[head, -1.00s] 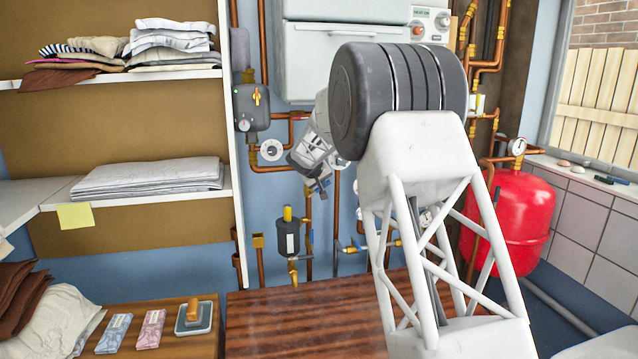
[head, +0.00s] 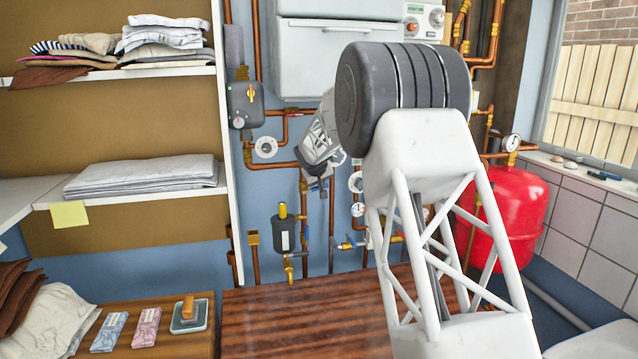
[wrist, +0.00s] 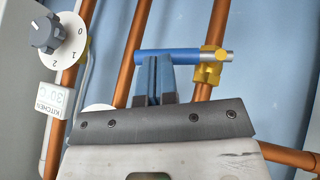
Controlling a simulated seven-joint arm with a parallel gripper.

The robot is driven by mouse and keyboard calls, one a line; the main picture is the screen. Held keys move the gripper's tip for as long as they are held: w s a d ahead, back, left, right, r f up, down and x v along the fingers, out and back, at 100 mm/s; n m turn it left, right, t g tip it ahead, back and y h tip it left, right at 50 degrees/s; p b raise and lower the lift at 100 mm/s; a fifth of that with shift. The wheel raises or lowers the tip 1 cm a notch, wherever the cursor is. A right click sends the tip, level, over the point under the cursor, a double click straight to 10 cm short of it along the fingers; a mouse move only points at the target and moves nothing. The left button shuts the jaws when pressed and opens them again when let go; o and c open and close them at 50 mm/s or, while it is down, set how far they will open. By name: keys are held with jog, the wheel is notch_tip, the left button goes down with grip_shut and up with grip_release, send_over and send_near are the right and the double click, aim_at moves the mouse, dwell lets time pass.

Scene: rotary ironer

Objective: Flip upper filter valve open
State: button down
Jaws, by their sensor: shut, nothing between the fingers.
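The valve in the wrist view has a blue lever (wrist: 172,54) with a silver end and a yellow brass body (wrist: 210,65) on a copper pipe. The lever lies crosswise to that pipe. My gripper (wrist: 153,62) is shut and empty, its fingertips right at the lever's lower edge; I cannot tell whether they touch. In the head view my gripper (head: 319,186) is in front of the pipes, above and right of a black filter canister (head: 284,235) with a yellow top. My gripper and arm hide the valve's details there.
A knob with a 0-1-2 dial (wrist: 45,35) and a kitchen label (wrist: 55,97) are left in the wrist view. Other copper pipes run close by. A red tank (head: 505,215) stands right, shelves (head: 140,197) left, and a wooden worktop (head: 290,325) lies below.

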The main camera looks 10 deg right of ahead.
jog(key=shift+f, duration=0.1)
jog(key=shift+a, duration=0.1)
dwell(0.3)
jog(key=shift+a+r, duration=0.2)
jog(key=shift+a, duration=0.4)
dwell(0.3)
jog(key=s+r, duration=0.7)
jog(key=r, duration=0.4)
jog(key=shift+s+r, duration=0.35)
jog(key=shift+s, duration=0.05)
jog(key=shift+s, duration=0.1)
